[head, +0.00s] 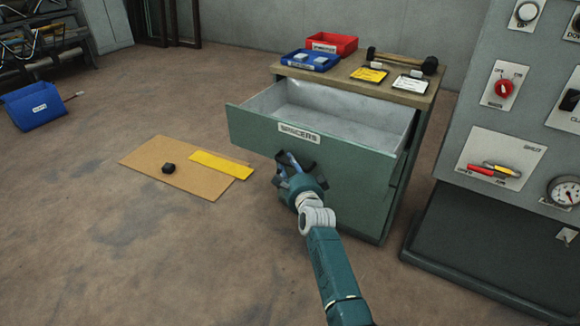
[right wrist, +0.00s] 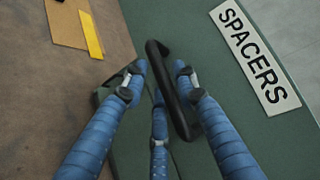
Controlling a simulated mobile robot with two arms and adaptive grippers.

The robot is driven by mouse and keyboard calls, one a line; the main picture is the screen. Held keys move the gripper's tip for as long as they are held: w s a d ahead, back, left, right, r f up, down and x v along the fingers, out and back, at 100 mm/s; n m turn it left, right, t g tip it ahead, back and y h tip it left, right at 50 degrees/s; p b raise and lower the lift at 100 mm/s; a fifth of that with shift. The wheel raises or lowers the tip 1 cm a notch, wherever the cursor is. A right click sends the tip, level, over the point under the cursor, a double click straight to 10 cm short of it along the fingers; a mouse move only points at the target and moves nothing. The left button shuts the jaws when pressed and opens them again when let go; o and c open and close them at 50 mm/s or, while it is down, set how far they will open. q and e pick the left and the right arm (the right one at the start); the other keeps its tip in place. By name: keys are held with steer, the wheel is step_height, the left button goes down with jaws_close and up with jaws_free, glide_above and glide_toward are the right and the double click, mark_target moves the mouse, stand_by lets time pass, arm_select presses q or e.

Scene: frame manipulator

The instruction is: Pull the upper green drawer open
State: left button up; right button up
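The upper green drawer (head: 255,133) stands pulled well out of the cabinet, and its pale inside (head: 330,112) looks empty. Its front bears a SPACERS label (head: 299,133), also seen in the right wrist view (right wrist: 254,57). My right gripper (head: 286,160) is at the drawer front, just below the label. In the right wrist view, the black bar handle (right wrist: 172,88) lies between the blue fingers of this gripper (right wrist: 160,68). The fingertips are apart, with a small gap beside the handle; firm contact cannot be made out. My left gripper is not in view.
A red bin (head: 333,42), a blue tray (head: 310,60) and a mallet (head: 405,60) are on the cabinet top. A control panel (head: 515,120) stands close on the right. Cardboard (head: 190,180) lies on the floor at left.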

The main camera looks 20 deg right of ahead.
steer(key=s+r, duration=0.1)
steer(key=s, duration=0.6)
steer(key=shift+s+a, duration=0.2)
steer(key=shift+a, duration=0.2)
